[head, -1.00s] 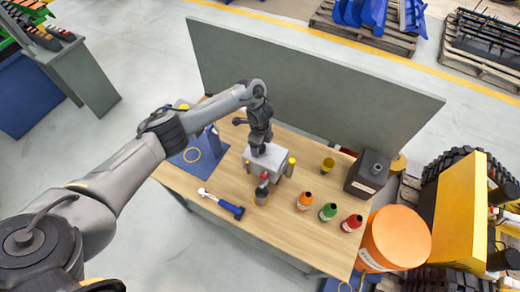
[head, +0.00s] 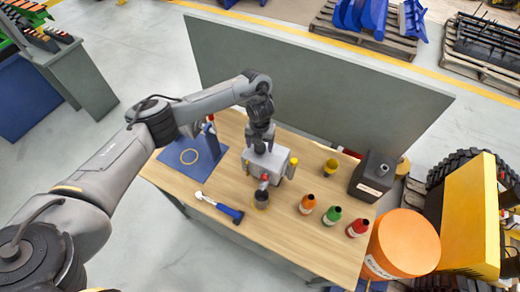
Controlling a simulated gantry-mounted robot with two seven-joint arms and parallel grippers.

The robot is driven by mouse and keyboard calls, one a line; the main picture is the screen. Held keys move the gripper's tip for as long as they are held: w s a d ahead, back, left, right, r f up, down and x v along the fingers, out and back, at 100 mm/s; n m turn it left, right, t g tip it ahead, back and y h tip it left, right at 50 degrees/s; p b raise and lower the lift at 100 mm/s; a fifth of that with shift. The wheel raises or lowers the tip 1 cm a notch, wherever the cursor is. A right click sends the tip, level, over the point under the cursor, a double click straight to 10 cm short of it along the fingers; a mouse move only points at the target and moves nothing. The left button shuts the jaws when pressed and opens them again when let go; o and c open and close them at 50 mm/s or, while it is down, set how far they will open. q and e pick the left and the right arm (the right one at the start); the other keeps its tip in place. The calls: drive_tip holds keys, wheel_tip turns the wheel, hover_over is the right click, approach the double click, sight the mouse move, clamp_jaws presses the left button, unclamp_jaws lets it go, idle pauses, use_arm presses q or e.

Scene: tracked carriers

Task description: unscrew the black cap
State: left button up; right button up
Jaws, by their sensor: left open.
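My left gripper (head: 261,147) points down at the top of a light grey block (head: 278,160) on the wooden workbench. Its fingers are open, and the arm hides part of the block's top. No black cap shows clearly there; whether one sits between the fingers is hidden. A dark square canister (head: 369,180) at the bench's right end has a dark round cap (head: 383,169) on top, well apart from the gripper. My right gripper is not in view.
A dark jar (head: 261,199) stands before the block. A yellow cup (head: 330,168) stands right. A grey panel (head: 320,75) borders the back; an orange drum (head: 400,243) stands off the right end.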

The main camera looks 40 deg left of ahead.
use_arm(q)
drive_tip(key=m, duration=0.2)
drive_tip(key=shift+m, duration=0.3)
drive_tip(key=shift+c, duration=0.3)
drive_tip(key=c, duration=0.8)
drive_tip(key=shift+r, duration=0.15)
drive_tip(key=shift+c, duration=0.2)
drive_tip(key=n+p, duration=0.6)
drive_tip(key=n, duration=0.1)
drive_tip(key=shift+r+n, duration=0.2)
drive_tip(key=shift+n, duration=0.1)
drive_tip(key=shift+f+n+p, duration=0.1)
drive_tip(key=shift+n+p, duration=0.3)
drive_tip(key=shift+n, duration=0.2)
drive_tip(key=shift+f+n, duration=0.1)
drive_tip(key=shift+n, duration=0.3)
drive_tip(key=shift+f, duration=0.1)
